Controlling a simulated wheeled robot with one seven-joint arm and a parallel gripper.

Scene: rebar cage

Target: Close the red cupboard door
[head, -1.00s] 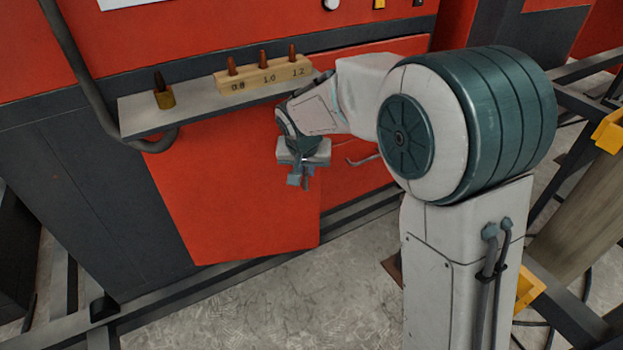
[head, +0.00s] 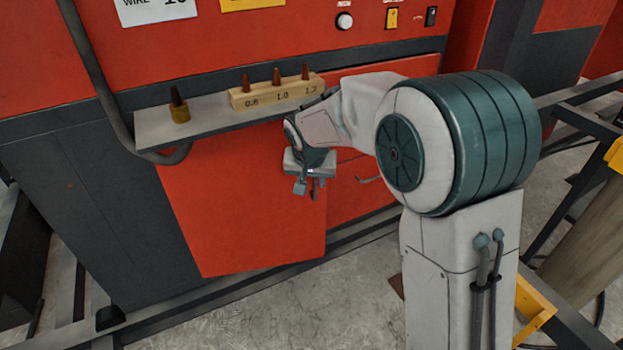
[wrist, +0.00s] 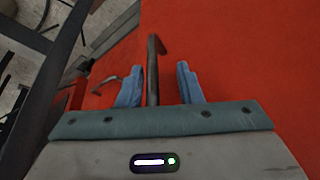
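The red cupboard door (head: 235,215) is the left panel under the shelf of the red machine. It stands ajar, its right edge out in front of the red panel (head: 350,195) beside it. My gripper (head: 308,188) is in front of the door near its right edge. In the wrist view, the two blue fingers (wrist: 158,88) are apart, with the dark bar handle (wrist: 153,70) between them. A gap shows on each side of the bar. The red door surface fills the wrist view's right side. The door's hinge side is not clear.
A second handle (head: 370,180) is on the right panel. Dark rails run along the floor. Concrete floor (head: 260,320) lies clear in front.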

